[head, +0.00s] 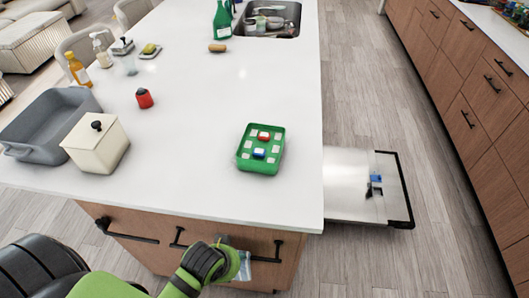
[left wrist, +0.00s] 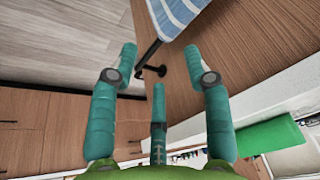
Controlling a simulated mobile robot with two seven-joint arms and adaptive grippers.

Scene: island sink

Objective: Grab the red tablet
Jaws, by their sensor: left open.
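A small red tablet (head: 264,136) sits in a green tray (head: 243,164) on the white island top, towards the front right. A blue tablet (head: 259,154) and several white pieces are in the same tray. My left gripper (head: 235,262) is below the countertop edge, in front of the island's drawer fronts and apart from the tray. In the left wrist view my left gripper (left wrist: 159,65) has its teal fingers spread, with nothing between them. The red tablet cannot be made out in that view. My right gripper is not in view.
A striped cloth (left wrist: 178,12) hangs from a bar near the fingers. The countertop (head: 200,160) overhangs above the gripper. A cream lidded canister (head: 98,150), grey basin (head: 40,128) and red item (head: 144,98) stand left. An open appliance door (head: 345,190) juts out right. Counter around the tray is clear.

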